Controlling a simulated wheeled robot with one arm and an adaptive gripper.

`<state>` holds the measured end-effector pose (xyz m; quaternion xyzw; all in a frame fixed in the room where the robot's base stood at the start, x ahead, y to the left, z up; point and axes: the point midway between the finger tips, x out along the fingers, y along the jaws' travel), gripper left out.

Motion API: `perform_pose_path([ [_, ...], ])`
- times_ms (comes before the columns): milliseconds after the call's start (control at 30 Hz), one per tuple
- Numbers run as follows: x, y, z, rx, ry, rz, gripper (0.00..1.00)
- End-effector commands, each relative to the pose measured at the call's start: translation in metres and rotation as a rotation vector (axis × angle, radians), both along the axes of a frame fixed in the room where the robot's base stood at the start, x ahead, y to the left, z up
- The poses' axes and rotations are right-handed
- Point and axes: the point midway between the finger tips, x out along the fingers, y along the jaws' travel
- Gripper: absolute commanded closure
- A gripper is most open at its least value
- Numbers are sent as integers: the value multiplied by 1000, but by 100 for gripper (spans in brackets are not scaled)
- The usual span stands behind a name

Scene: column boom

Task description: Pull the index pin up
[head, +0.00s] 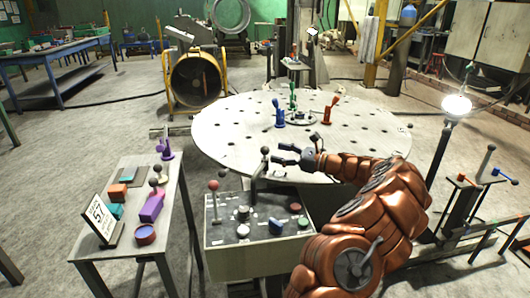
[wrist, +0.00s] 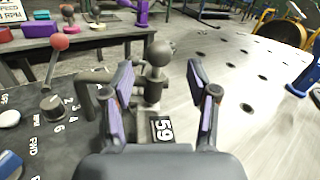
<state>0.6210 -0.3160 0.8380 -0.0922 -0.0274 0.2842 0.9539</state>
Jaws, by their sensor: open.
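The index pin is a dark grey post with a ball knob (head: 265,151) at the near left edge of the round plate. My gripper (head: 280,154) is open and empty. In the head view the knob is just left of the fingertips, with no contact visible. In the wrist view my gripper (wrist: 160,80) has one finger each side of the pin's line.
The control box (head: 257,249) with a red-knobbed lever (head: 213,186) and several dials stands close to the left of my arm. The round plate (head: 235,130) carries blue (head: 279,114) and red clamps (head: 329,111). A side table (head: 122,237) holds several coloured parts.

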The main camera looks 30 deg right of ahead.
Motion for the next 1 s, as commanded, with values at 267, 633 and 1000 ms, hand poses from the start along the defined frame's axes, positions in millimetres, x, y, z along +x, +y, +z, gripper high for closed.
perform_pose_path([
  [267,34,24,-1,0,0,6,41],
  [633,49,33,0,0,-1,2,41],
  [1000,48,33,0,0,0,2,64],
])
